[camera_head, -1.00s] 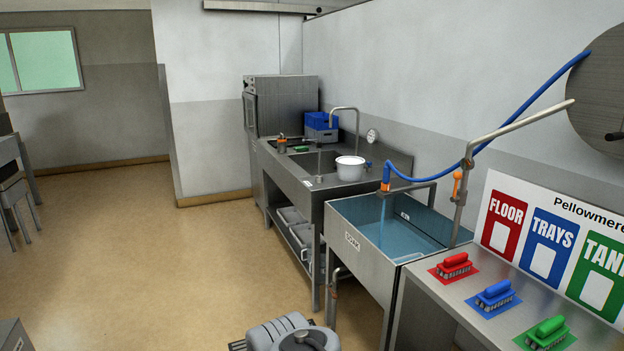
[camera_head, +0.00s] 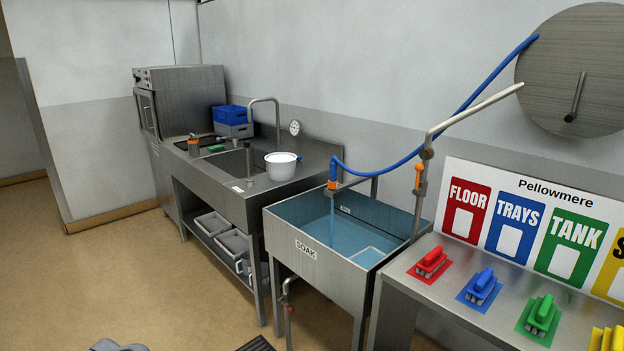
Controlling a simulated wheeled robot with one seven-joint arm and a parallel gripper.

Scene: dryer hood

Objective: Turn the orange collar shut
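A second orange part (camera_head: 418,178), like a handle, hangs on the upright steel pipe behind the sink's right side. My gripper is not in view; only a grey piece at the bottom left edge may be part of me.
A steel counter (camera_head: 290,188) with a white pot (camera_head: 281,166) adjoins the sink on the left. On the right, a bench (camera_head: 455,292) carries coloured brushes below a sign. A round hose reel (camera_head: 575,70) hangs on the wall. The floor (camera_head: 130,275) at left is clear.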

